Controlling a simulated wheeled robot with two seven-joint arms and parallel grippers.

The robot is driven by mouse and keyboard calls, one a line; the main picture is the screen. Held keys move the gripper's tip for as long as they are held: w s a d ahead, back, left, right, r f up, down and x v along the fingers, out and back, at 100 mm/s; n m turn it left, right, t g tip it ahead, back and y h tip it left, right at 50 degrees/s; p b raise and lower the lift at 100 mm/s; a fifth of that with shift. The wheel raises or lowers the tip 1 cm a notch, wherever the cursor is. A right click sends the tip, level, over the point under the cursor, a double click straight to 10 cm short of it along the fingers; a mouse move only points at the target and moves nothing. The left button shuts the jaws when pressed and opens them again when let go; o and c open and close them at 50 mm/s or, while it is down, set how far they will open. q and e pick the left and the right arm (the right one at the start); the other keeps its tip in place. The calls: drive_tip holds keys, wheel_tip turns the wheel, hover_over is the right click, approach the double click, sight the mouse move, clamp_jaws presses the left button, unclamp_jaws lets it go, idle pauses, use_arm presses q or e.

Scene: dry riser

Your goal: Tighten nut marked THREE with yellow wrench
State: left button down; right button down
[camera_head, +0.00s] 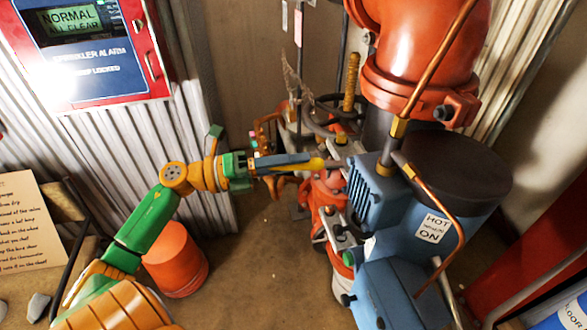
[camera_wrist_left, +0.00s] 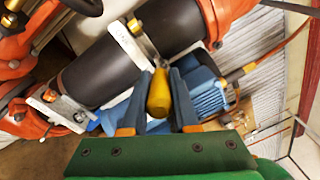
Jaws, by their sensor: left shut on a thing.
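My left gripper (camera_head: 308,163) reaches in from the left and is shut on the yellow handle of the wrench (camera_head: 317,163). In the left wrist view the yellow wrench handle (camera_wrist_left: 159,95) sits between the two dark jaws (camera_wrist_left: 163,95). Its grey metal part points away from the gripper, towards a grey bracket (camera_wrist_left: 128,45) with a brass-coloured nut (camera_wrist_left: 135,27). I cannot tell whether the wrench touches that nut. No THREE mark is readable. My right gripper is not in view.
A blue motor housing (camera_head: 375,195) and a blue tank marked HOT (camera_head: 432,228) stand right of the gripper. A large red pipe (camera_head: 420,50) and a copper tube (camera_head: 440,55) are above. An orange bucket (camera_head: 175,262) stands on the floor. The alarm panel (camera_head: 90,45) is upper left.

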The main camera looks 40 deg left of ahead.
use_arm(q)
drive_tip(key=a+m+g+h+b, duration=0.1)
drive_tip(key=a+g+b, duration=0.1)
drive_tip(key=a+b, duration=0.5)
drive_tip(key=shift+h+b, duration=0.3)
drive_tip(key=shift+b, duration=0.45)
idle(1.2)
idle(0.4)
